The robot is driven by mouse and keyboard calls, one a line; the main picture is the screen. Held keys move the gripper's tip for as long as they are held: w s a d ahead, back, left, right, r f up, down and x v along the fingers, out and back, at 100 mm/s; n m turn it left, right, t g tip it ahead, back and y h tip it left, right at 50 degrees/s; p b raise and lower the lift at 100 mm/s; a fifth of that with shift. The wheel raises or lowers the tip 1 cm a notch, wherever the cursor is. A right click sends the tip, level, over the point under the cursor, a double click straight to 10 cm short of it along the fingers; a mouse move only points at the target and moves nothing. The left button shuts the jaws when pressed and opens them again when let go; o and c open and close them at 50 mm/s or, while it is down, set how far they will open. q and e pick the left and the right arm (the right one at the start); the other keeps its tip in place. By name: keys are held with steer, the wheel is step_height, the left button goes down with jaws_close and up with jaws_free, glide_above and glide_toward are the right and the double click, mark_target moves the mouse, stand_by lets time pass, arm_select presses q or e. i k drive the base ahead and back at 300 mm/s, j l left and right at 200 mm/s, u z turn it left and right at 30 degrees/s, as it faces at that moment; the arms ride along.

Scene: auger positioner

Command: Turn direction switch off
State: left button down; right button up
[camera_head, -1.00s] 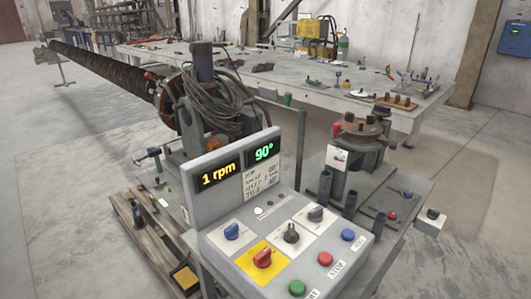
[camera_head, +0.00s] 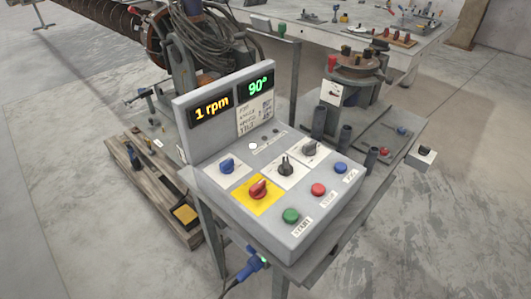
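The grey control box (camera_head: 240,215) stands in the middle of the view, with an upright display panel showing "1 rpm" (camera_head: 211,109) and "90°" (camera_head: 257,85). The small labels are too blurred to tell which knob is the direction switch. Green (camera_head: 291,215), red (camera_head: 318,189) and blue (camera_head: 340,168) push buttons line the near right edge. Neither gripper is in view.
A blue connector (camera_head: 251,264) with a cable sticks out below the box front. A wooden pallet (camera_head: 150,190) lies at left. A round-topped fixture (camera_head: 355,68) and upright tubes (camera_head: 345,137) stand to the right. Open concrete floor lies in front.

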mark_target(285, 169)
steer(key=k+l+z, duration=0.15)
steer(key=l+z, duration=0.25)
steer(key=k+l+z, duration=0.15)
steer(key=z, duration=0.2)
